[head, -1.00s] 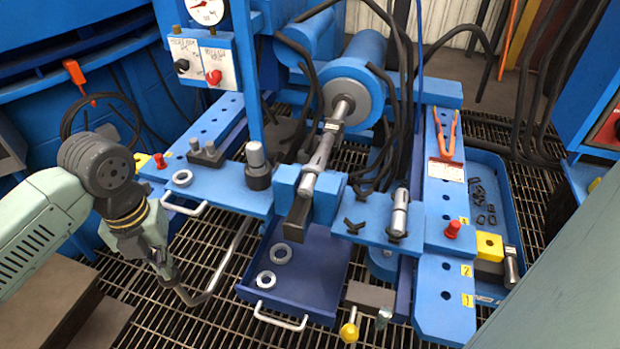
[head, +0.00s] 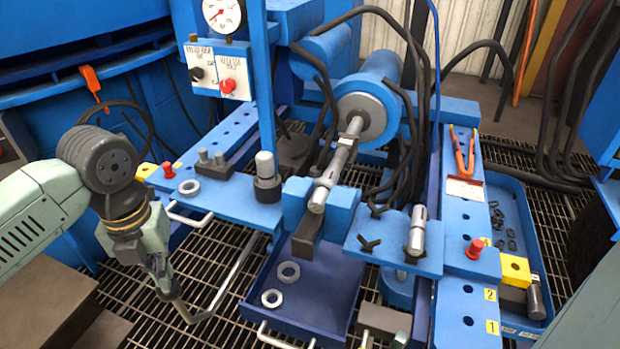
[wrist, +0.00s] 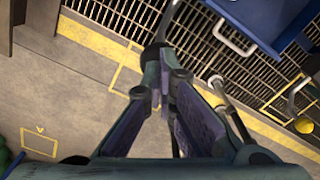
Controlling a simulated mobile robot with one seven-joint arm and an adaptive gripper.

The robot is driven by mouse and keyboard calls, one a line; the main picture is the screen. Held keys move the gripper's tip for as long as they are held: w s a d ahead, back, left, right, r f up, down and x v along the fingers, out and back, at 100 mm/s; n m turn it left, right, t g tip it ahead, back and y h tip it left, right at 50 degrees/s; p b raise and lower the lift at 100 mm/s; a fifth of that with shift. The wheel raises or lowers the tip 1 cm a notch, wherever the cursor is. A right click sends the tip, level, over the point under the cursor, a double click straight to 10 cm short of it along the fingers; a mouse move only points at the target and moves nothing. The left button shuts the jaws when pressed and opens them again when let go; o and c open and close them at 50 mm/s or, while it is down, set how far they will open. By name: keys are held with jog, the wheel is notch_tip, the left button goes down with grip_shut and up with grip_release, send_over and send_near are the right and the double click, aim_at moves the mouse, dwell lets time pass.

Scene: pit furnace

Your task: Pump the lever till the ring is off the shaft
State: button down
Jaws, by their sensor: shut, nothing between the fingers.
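The lever (head: 232,268) is a bent grey bar rising from low beside my gripper toward the bench's left part. My gripper (head: 168,293) is low at the left, shut and empty, its tips close to the lever's lower end; I cannot tell whether they touch. In the wrist view the fingers of my gripper (wrist: 156,62) come together, and a dark bar runs away beyond the tips. The steel shaft (head: 343,157) lies between the blue cylinder (head: 372,110) and the blue block (head: 336,205). The ring on it cannot be told clearly from the shaft's collars.
A blue drawer (head: 340,290) holds two loose rings (head: 289,271). A third ring (head: 189,187) lies on the left plate. A gauge (head: 221,14) and button box (head: 216,73) stand above. Drawer handles (head: 188,219) and black hoses (head: 405,140) stick out.

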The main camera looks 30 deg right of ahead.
jog(key=shift+w+d+r+p, duration=0.1)
jog(key=shift+r+p, duration=0.05)
jog(key=shift+r, duration=0.45)
jog(key=shift+w+d+r+p, duration=0.1)
jog(key=shift+r+p, duration=0.05)
jog(key=shift+r, duration=0.45)
jog(key=shift+f, duration=0.1)
notch_tip(320, 180, down, 11)
jog(key=s+a+b, duration=0.2)
jog(key=b, duration=0.9)
jog(key=r+p, duration=0.2)
jog(key=r, duration=0.1)
jog(key=w+d+r+p, duration=0.1)
jog(key=r+p, duration=0.1)
jog(key=r, duration=0.2)
jog(key=w+d+r+p, duration=0.1)
jog(key=r+p, duration=0.2)
jog(key=r, duration=0.1)
jog(key=shift+r, duration=0.25)
jog(key=shift+f, duration=0.1)
